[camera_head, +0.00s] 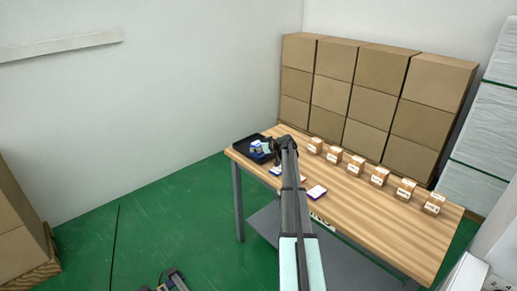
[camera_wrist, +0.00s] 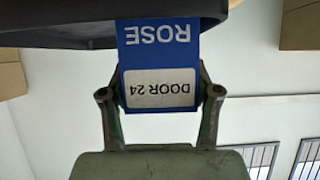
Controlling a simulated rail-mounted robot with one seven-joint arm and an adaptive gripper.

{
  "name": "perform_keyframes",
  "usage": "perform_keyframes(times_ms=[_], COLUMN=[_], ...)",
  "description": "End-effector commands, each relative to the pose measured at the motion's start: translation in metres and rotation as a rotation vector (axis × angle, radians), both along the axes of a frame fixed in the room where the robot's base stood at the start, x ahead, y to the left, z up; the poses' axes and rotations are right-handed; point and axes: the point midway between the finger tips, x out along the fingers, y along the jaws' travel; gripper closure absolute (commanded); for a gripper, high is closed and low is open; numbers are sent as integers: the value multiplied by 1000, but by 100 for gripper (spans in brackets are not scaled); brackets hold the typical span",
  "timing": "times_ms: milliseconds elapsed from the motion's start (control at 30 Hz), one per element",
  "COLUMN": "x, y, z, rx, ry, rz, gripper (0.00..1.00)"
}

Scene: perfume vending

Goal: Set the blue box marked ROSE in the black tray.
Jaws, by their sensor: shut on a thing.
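The blue box marked ROSE (camera_wrist: 160,50) shows upside down in the wrist view, with a white DOOR 24 label. My gripper (camera_wrist: 160,85) is shut on it, one finger at each side. The black tray (camera_wrist: 62,28) is right behind the box there, its dark rim crossing the top of the picture. In the head view the black tray (camera_head: 242,147) lies at the table's far left corner, and my gripper (camera_head: 271,146) is at its right side. I cannot tell whether the held box touches the tray floor.
A white box with purple edges (camera_head: 317,192) lies on the wooden table (camera_head: 345,211), and smaller pieces lie partly behind my arm. Several small brown labelled boxes (camera_head: 356,166) stand in a row along the back. Large cartons (camera_head: 375,95) are stacked behind the table.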

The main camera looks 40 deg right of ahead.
Motion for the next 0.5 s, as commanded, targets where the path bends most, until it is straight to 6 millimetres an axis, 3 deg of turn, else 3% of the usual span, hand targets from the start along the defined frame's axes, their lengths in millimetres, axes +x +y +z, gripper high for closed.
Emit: perform_keyframes(times_ms=[167, 200, 267, 500], x=[0, 0, 0, 0], y=[0, 0, 0, 0], z=[-4, -3, -3, -2], rx=[0, 0, 0, 0], ry=[0, 0, 1, 1], rz=[0, 0, 0, 0], gripper=[77, 31, 13, 13])
